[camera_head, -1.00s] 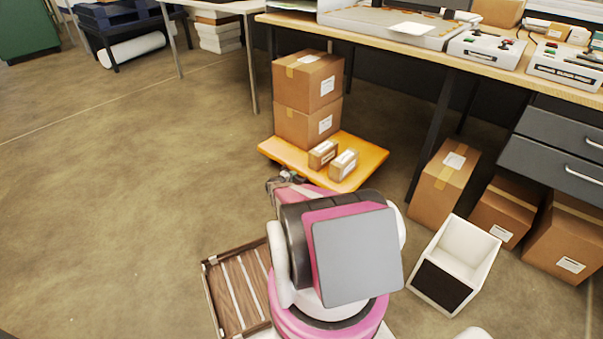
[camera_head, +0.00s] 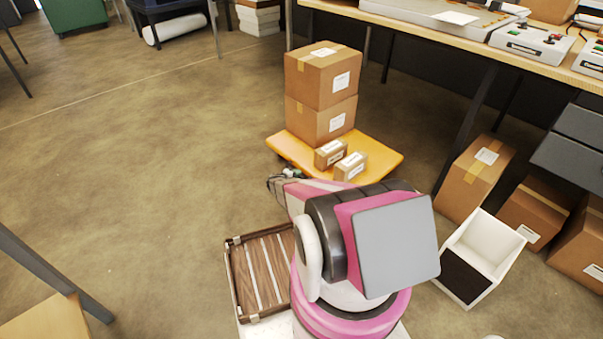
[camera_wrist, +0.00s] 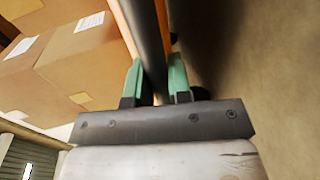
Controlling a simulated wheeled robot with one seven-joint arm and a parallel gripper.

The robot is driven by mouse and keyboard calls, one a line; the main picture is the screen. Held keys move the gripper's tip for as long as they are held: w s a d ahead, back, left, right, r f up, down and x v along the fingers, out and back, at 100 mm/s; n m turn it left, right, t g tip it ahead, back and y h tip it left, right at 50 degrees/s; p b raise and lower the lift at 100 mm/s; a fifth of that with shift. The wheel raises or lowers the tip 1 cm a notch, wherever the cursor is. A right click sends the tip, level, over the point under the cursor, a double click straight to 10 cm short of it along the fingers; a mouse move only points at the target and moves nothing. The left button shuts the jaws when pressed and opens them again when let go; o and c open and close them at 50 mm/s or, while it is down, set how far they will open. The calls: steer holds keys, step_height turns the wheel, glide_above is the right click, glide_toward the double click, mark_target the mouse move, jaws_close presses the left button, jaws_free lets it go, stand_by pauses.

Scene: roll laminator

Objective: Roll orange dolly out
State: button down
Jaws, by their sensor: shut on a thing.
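The orange dolly (camera_head: 385,148) stands on the floor beside the workbench, with two large cardboard boxes (camera_head: 322,98) stacked on it and two small boxes (camera_head: 340,160) near its front edge. In the wrist view my gripper (camera_wrist: 157,82) has its green fingers on either side of a dark bar (camera_wrist: 150,45) along the dolly's orange edge, and it is shut on that edge. The dolly's wheels are mostly hidden; a dark round shape shows beside the fingers.
A white bin (camera_head: 480,258) and cardboard boxes (camera_head: 475,178) stand at the right, by the workbench (camera_head: 425,30). The floor at left is clear.

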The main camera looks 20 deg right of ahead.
steer(key=shift+s+a, duration=0.1)
steer(key=shift+a, duration=0.1)
steer(key=c, duration=1.1)
jaws_free()
steer(key=shift+o, duration=0.2)
steer(key=v, duration=1)
steer(key=shift+a, duration=0.4)
steer(key=shift+s, duration=0.1)
